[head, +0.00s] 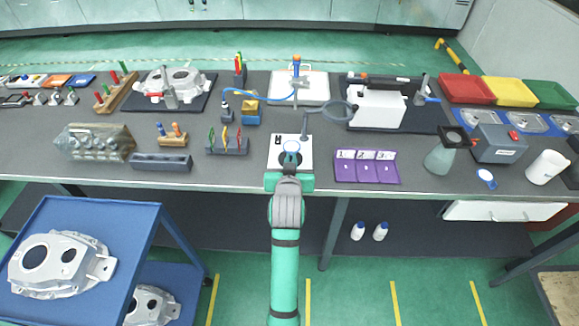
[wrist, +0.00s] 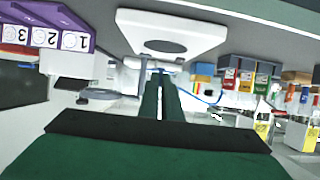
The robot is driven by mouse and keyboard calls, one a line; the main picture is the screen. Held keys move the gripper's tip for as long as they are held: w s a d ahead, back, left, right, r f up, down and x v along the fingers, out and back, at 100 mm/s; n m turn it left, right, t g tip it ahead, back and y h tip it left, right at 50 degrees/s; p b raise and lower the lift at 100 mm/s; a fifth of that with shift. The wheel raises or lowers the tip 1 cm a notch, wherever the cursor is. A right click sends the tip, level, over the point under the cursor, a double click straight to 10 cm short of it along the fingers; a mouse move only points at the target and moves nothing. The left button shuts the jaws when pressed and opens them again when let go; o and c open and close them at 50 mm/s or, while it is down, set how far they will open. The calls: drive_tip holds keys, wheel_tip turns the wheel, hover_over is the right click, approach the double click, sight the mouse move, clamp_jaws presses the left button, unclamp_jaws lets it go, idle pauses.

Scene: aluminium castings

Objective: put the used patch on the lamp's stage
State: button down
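The lamp is a magnifier with a grey ring (head: 338,110) on a post, standing on a white base (head: 277,160). Its flat stage also shows as a white plate with a grey oval at the top of the wrist view (wrist: 132,22). My gripper (head: 290,166) is at the front edge of this base. Its two dark green fingers (wrist: 161,88) are close together.
A purple card (head: 366,166) with numbered fields lies right of the base. A rack with coloured tools (head: 227,146) stands to its left. A flask (head: 440,158), a blue-and-white round piece (head: 486,178) and a white cup (head: 547,167) are farther right.

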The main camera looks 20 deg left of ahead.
drive_tip(key=shift+w+a+f, duration=0.25)
drive_tip(key=shift+a+f, duration=0.1)
drive_tip(key=shift+f, duration=1.7)
drive_tip(key=shift+f, duration=0.15)
drive_tip(key=c, duration=2)
unclamp_jaws()
